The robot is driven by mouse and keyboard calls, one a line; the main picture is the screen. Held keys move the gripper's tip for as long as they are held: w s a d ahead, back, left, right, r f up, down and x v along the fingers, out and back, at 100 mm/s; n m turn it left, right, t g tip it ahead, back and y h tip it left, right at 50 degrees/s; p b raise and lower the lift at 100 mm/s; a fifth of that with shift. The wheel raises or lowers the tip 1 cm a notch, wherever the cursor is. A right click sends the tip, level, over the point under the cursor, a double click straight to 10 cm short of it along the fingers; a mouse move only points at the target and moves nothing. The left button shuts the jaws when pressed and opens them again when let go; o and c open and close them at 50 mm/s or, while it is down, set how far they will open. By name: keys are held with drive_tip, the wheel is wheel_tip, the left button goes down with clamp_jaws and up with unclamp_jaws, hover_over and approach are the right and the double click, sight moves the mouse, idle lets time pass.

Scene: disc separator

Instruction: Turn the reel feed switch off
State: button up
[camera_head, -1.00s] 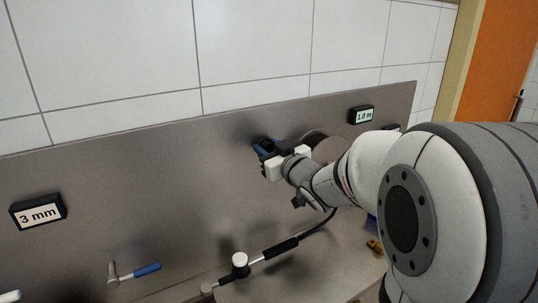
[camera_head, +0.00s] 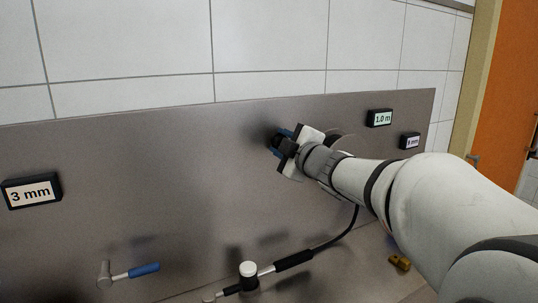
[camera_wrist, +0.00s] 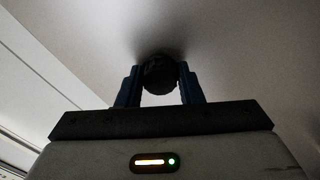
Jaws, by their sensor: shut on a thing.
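The switch shows in the wrist view as a round black ribbed knob (camera_wrist: 160,74) on the metal panel. My gripper (camera_wrist: 160,88) has its two blue fingers on either side of the knob and is shut on it. In the head view my gripper (camera_head: 283,142) is at the panel, left of the 1.0 m display. The knob is mostly hidden there behind the fingers. Any marking for on or off is not visible.
The metal panel (camera_head: 130,170) carries a 3 mm display (camera_head: 31,191), a 1.0 m display (camera_head: 379,118) and another small display (camera_head: 410,141). Below are a blue-handled lever (camera_head: 143,270) and a white-topped post (camera_head: 248,270) beside a black-gripped rod (camera_head: 294,260). A yellow piece (camera_head: 400,262) lies at right.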

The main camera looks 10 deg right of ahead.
drive_tip(key=n+b, duration=0.3)
drive_tip(key=n, duration=0.2)
drive_tip(key=shift+f, duration=0.15)
drive_tip(key=shift+n+b, duration=0.3)
drive_tip(key=shift+b, duration=0.05)
drive_tip(key=o, duration=1)
drive_tip(key=v, duration=0.7)
drive_tip(key=shift+s+d+p, duration=0.1)
drive_tip(key=shift+s+p, duration=0.25)
